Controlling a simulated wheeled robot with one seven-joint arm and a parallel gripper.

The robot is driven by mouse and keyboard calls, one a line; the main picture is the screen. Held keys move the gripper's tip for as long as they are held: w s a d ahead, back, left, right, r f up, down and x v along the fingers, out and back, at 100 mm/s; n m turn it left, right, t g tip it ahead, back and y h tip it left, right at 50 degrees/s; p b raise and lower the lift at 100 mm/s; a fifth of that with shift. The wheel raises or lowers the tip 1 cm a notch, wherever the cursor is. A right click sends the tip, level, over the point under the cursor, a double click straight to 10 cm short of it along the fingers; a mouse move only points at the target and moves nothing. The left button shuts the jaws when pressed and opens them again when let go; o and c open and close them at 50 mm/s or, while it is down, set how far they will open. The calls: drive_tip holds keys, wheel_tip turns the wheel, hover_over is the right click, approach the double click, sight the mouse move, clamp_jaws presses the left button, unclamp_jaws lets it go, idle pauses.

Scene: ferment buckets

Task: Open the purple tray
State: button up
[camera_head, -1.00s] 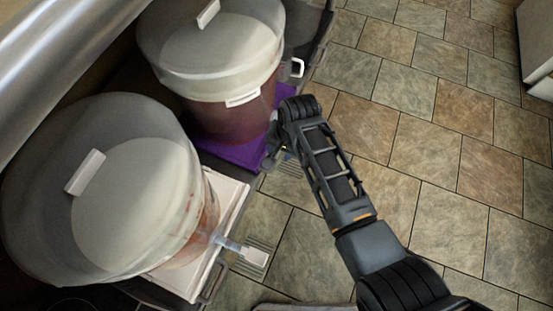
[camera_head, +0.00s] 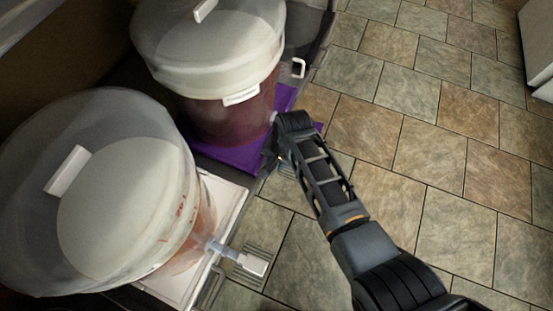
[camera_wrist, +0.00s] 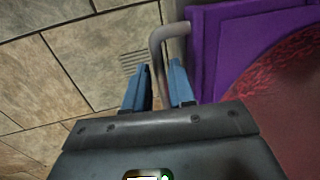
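In the wrist view my gripper (camera_wrist: 158,85) has one blue finger on each side of the handle. The fingers are close to the bar; whether they clamp it is unclear.
The far bucket (camera_head: 212,50) with dark red contents stands on the purple tray. The near bucket (camera_head: 110,190) stands on a white tray (camera_head: 228,196), its spigot (camera_head: 250,262) jutting toward the floor. Another handle (camera_head: 298,68) sits beyond. The tiled floor (camera_head: 400,150) at right is clear.

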clamp_jaws()
idle(0.3)
drive_tip(key=s+d+p, duration=0.4)
drive_tip(key=d+p, duration=0.1)
drive_tip(key=d, duration=0.7)
drive_tip(key=s+d+p, duration=0.5)
drive_tip(key=d+p, duration=0.1)
drive_tip(key=d, duration=0.7)
drive_tip(key=shift+s+d, duration=0.1)
drive_tip(key=shift+o, duration=1.7)
unclamp_jaws()
